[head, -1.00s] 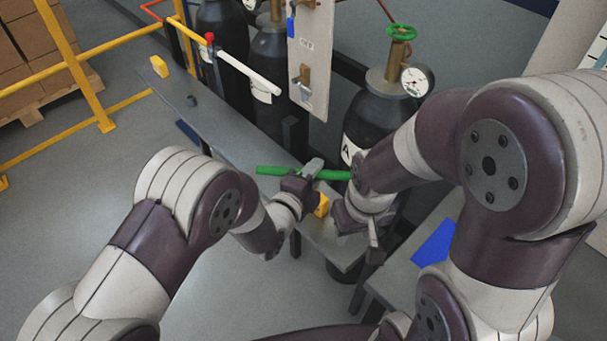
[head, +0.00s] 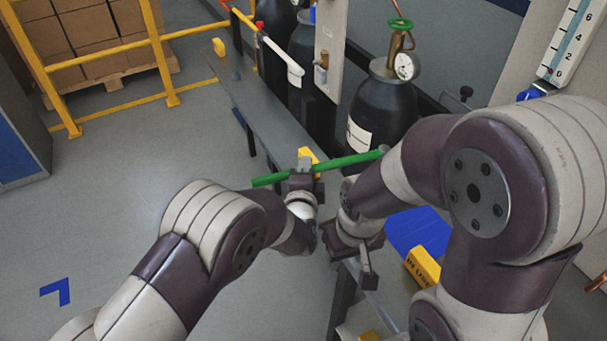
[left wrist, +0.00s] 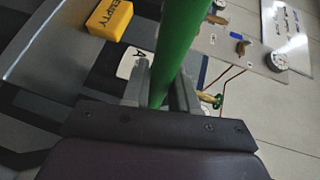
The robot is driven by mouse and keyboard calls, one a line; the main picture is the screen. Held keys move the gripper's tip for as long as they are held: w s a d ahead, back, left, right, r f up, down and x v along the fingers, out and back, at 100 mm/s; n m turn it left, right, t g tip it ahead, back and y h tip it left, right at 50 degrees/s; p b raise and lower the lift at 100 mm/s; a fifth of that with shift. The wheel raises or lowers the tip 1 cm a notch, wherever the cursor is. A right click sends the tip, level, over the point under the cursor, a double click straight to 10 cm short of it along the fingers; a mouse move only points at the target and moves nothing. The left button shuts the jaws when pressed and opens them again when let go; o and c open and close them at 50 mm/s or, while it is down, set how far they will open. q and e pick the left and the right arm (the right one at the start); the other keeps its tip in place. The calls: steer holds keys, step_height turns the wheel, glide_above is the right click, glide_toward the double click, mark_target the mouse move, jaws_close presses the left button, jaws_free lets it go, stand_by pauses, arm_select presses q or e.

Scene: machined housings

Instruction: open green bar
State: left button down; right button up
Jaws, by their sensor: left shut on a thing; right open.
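The long green bar (head: 345,161) runs across the middle of the head view, with its left end over the floor beside the grey bench. Its right end reaches my right arm, in front of the dark cylinder; whether it is attached there is unclear. My left gripper (head: 303,168) is shut around the bar near its left part. In the left wrist view the bar (left wrist: 182,45) runs up and away from between my left fingers (left wrist: 160,92). My right gripper (head: 366,268) is open and empty, below and to the right of the bar.
A yellow block (head: 308,154) stands on the grey bench (head: 262,120) just behind the bar; it reads EMPTY in the wrist view (left wrist: 110,18). A dark gas cylinder (head: 380,105) with a gauge stands behind. A blue mat (head: 418,232) and another yellow block (head: 423,266) lie right.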

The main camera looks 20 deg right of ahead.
arm_select(q)
steer(key=shift+s+r, duration=0.1)
steer(key=shift+s, duration=0.05)
stand_by(0.3)
steer(key=c, duration=1.1)
jaws_free()
steer(key=shift+o, duration=0.7)
steer(key=shift+d, duration=0.1)
steer(key=p+v, duration=0.6)
steer(key=v, duration=0.6)
steer(key=shift+s, duration=0.3)
